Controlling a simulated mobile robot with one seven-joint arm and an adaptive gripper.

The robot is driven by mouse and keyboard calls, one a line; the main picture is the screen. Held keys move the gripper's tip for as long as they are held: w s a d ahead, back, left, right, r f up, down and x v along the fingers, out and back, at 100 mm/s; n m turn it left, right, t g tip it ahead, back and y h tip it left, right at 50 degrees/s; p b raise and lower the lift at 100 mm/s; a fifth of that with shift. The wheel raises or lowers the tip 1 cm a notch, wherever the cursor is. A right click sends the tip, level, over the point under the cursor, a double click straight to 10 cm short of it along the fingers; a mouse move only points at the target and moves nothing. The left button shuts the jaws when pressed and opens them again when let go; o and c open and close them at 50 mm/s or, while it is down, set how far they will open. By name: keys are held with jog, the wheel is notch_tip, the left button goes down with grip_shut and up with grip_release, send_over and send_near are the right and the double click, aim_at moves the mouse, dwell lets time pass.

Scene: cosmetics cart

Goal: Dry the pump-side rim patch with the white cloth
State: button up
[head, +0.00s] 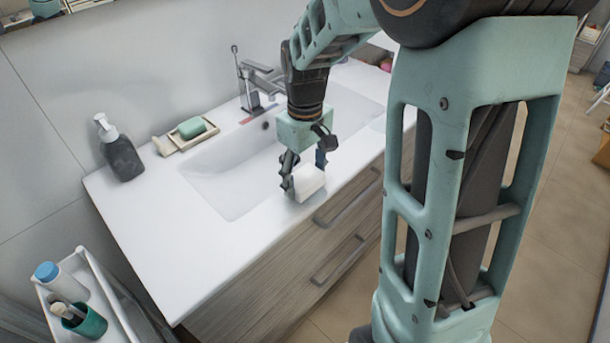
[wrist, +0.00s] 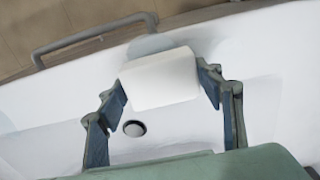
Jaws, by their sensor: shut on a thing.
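My gripper (head: 304,180) is shut on the white cloth (head: 308,184), a small folded block, over the sink's front rim. In the wrist view the cloth (wrist: 160,78) sits between the two fingers of my gripper (wrist: 165,90). A pale bluish patch (wrist: 151,44) shows on the rim just beyond the cloth, which partly covers it. I cannot tell whether the cloth touches the rim. The dark soap pump (head: 122,152) stands on the counter at the left of the head view.
The white basin (head: 225,180) lies behind the cloth; its drain (wrist: 134,128) shows in the wrist view. The faucet (head: 252,85) and a tray with green soap (head: 191,127) stand at the back. Drawer handles (head: 345,205) project below the rim.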

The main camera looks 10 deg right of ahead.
jog(key=shift+f+b, duration=0.45)
jog(key=shift+f, duration=0.3)
